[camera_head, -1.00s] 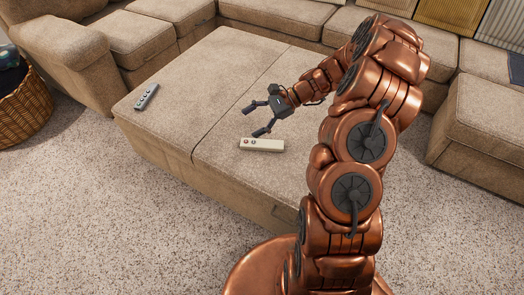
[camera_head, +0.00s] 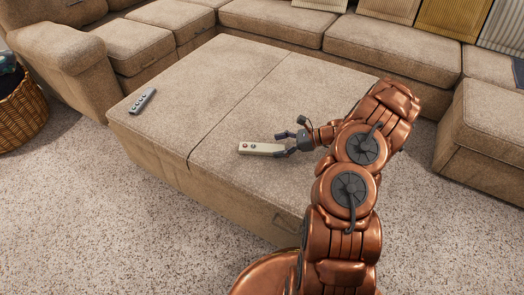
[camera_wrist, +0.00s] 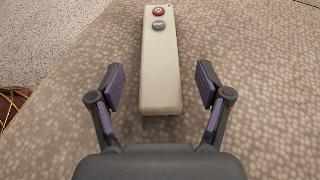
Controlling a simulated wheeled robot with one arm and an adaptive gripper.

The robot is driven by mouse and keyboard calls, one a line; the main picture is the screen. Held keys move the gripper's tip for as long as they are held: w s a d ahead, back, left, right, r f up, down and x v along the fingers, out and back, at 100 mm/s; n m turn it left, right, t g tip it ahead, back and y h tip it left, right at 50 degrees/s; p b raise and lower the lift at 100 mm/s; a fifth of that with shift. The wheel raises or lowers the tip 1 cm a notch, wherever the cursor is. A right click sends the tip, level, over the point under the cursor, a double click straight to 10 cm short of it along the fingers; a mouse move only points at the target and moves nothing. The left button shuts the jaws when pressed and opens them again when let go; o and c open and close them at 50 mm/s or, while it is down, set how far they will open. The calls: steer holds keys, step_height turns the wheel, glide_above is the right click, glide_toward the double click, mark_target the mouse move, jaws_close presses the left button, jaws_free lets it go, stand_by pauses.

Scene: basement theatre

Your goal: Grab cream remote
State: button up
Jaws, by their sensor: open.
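The cream remote (camera_head: 262,149) lies flat on the beige ottoman (camera_head: 290,100), with a red and a grey button at its far end. My gripper (camera_head: 286,143) is low over the ottoman at the remote's right end. In the wrist view the remote (camera_wrist: 160,70) points lengthwise away from me. Its near end lies between the lines of the two open fingers (camera_wrist: 160,86), with a gap on each side. The fingers do not touch it.
A grey remote (camera_head: 142,101) lies at the left part of the ottoman. A sectional sofa (camera_head: 270,22) runs behind it, and a wicker basket (camera_head: 22,108) stands at the far left. The ottoman top around the cream remote is clear.

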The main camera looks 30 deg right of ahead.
mark_target(263, 147)
steer(key=shift+r+b+x, duration=0.15)
steer(key=shift+b+x, duration=0.35)
steer(key=shift+x, duration=0.85)
steer(key=shift+r+b+x, duration=0.15)
steer(key=shift+b+x, duration=0.35)
steer(key=shift+x, duration=0.8)
steer(key=shift+a, duration=0.15)
steer(key=shift+c, duration=0.2)
steer(key=c, duration=1.2)
steer(key=shift+r, duration=0.1)
steer(key=shift+c, duration=0.2)
